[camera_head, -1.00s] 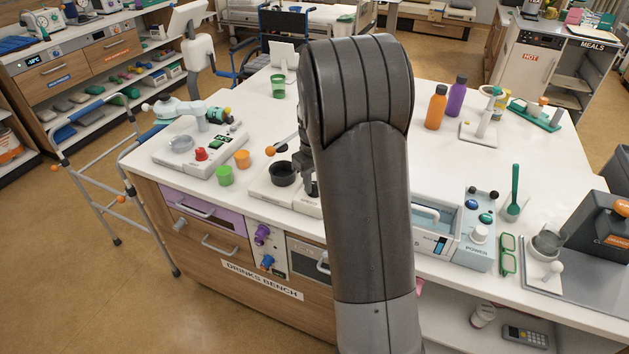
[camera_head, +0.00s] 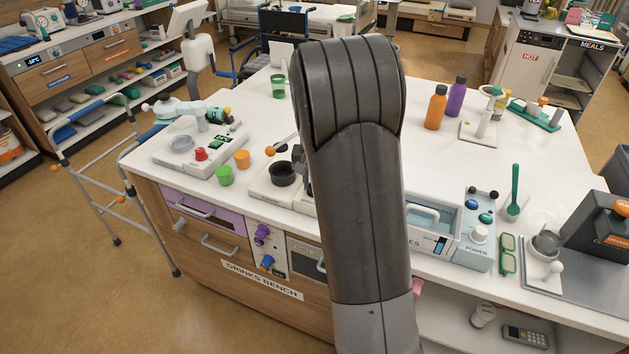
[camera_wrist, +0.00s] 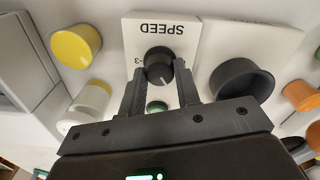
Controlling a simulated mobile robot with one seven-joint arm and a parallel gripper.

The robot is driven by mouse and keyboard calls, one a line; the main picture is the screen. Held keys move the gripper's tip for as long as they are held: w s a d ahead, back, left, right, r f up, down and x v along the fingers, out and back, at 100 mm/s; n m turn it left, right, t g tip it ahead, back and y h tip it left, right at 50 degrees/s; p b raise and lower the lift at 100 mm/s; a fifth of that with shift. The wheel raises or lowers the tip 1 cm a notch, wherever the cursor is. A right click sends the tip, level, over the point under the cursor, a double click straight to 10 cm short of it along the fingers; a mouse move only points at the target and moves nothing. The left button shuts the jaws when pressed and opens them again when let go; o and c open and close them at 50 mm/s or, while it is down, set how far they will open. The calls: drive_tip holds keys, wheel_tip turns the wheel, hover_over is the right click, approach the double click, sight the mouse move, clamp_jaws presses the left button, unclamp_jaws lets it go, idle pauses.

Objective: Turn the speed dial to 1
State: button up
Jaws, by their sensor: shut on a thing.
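The speed dial (camera_wrist: 158,61) is a dark round knob on a white panel (camera_wrist: 188,38), with the word SPEED printed upside down in the wrist view. A "3" mark shows beside the knob; the other numbers are hidden or unreadable. My gripper (camera_wrist: 159,76) has one finger on each side of the knob and is shut on it. The knob's exact setting is too small to read. In the head view my arm hides the dial and most of the gripper.
A black bowl (camera_wrist: 241,80) sits close beside the gripper; it also shows in the head view (camera_head: 282,173). A green button (camera_wrist: 156,107) lies between the fingers. Yellow (camera_wrist: 76,46) and orange (camera_wrist: 300,96) cups stand nearby. Bottles (camera_head: 436,107) stand farther back.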

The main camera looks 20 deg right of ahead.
drive_tip(key=shift+m, duration=0.3)
drive_tip(key=o, duration=1)
wheel_tip(320, 180, up, 11)
drive_tip(key=shift+f, duration=0.1)
idle(0.5)
